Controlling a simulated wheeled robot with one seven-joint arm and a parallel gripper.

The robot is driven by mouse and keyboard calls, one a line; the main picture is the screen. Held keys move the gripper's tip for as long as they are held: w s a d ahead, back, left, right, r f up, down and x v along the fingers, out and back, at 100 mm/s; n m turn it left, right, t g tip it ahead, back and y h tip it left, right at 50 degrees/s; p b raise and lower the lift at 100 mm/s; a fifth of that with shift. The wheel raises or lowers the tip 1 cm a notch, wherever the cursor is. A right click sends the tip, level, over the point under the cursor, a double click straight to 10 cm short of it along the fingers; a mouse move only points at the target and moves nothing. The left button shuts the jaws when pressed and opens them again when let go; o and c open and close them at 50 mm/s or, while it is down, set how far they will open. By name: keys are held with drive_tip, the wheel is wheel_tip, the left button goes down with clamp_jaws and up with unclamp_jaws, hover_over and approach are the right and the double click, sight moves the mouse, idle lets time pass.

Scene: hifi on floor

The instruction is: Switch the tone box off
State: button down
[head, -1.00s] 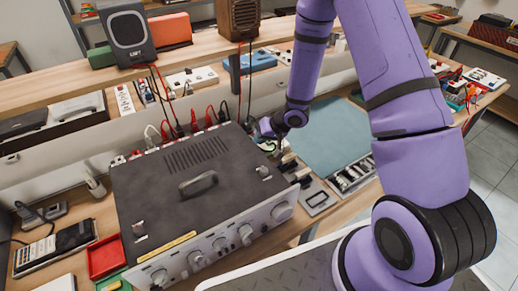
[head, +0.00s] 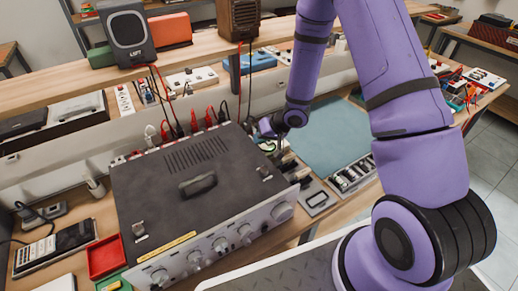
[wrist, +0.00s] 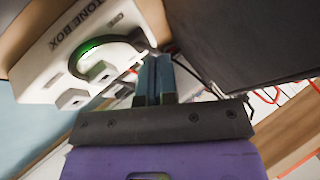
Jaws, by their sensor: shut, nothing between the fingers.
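The tone box (wrist: 45,68) is a white case with its name printed on it, tilted across the upper left of the wrist view. A round dark part (wrist: 98,60) on it has a green glow along one edge. My gripper (wrist: 154,62) is shut and empty, its fingertips close beside the box's lower right side. I cannot tell whether they touch it. In the head view my gripper (head: 266,128) is behind the large dark amplifier, and the tone box (head: 268,147) is mostly hidden there.
The large dark amplifier (head: 165,190) stands directly left of my gripper, with red and black leads at its back. A blue-green mat (head: 330,138) lies clear to the right. A tray of small cells (head: 352,175) and a grey plate (head: 318,198) lie in front.

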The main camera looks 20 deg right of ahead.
drive_tip(key=shift+f, duration=0.1)
idle(0.3)
drive_tip(key=shift+f, duration=0.3)
drive_tip(key=shift+s+f, duration=0.1)
drive_tip(key=shift+f, duration=0.2)
idle(0.6)
idle(0.3)
drive_tip(key=shift+r, duration=0.7)
drive_tip(key=shift+w+r, duration=0.2)
drive_tip(key=shift+r, duration=1.05)
drive_tip(key=shift+w+r, duration=0.2)
drive_tip(key=shift+r, duration=1.05)
